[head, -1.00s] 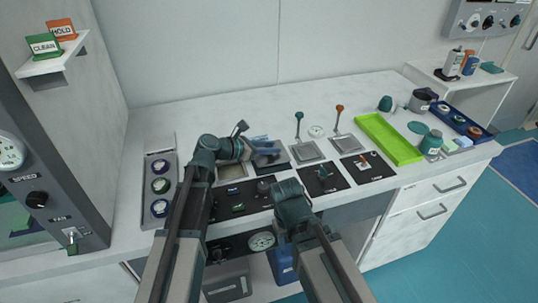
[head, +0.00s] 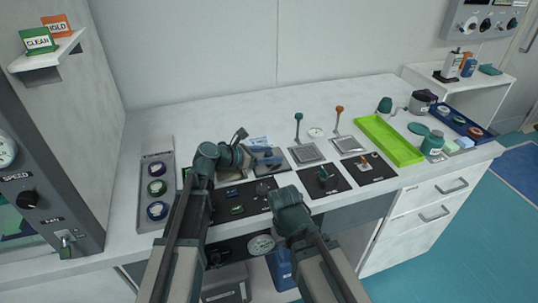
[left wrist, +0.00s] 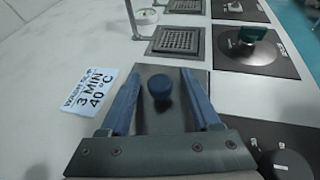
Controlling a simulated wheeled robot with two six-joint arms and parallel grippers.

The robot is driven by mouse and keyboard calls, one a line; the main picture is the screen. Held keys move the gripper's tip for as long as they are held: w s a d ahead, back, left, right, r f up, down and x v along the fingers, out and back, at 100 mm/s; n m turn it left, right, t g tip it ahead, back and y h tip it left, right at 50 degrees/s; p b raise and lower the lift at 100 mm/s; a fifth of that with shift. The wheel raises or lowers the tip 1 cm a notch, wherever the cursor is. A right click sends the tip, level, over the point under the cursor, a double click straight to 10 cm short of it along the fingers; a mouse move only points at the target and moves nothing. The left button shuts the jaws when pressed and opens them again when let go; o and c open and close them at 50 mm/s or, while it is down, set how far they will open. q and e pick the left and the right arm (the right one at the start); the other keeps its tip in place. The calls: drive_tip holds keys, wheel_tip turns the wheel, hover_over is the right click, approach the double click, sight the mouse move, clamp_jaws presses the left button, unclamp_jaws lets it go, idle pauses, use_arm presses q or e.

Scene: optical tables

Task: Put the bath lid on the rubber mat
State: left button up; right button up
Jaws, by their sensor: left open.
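The bath lid (left wrist: 178,119) is a flat dark-grey plate with a round blue knob (left wrist: 160,87). In the head view the lid (head: 269,158) lies near the middle of the bench, partly behind my left gripper (head: 258,158). In the left wrist view my left gripper (left wrist: 160,76) is open, with its two blue fingers on either side of the knob and gaps showing. I cannot tell how far the fingertips are above the plate. My right arm (head: 290,208) shows at the front, but its fingers are hidden. I cannot pick out the rubber mat for certain.
A printed card (left wrist: 92,95) lies left of the lid. Drain grates (left wrist: 177,42), upright levers (head: 298,126) and black valve panels (head: 324,180) stand to the right. A lime-green tray (head: 390,138) lies further right. The back of the bench is clear.

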use_arm(q)
drive_tip(key=shift+r, duration=0.1)
drive_tip(key=shift+s+a+r+p, duration=0.1)
drive_tip(key=shift+a+r+p, duration=0.1)
drive_tip(key=shift+p, duration=0.15)
drive_tip(key=p+v, duration=0.4)
drive_tip(key=v, duration=0.7)
drive_tip(key=shift+a, duration=0.2)
drive_tip(key=shift+s, duration=0.15)
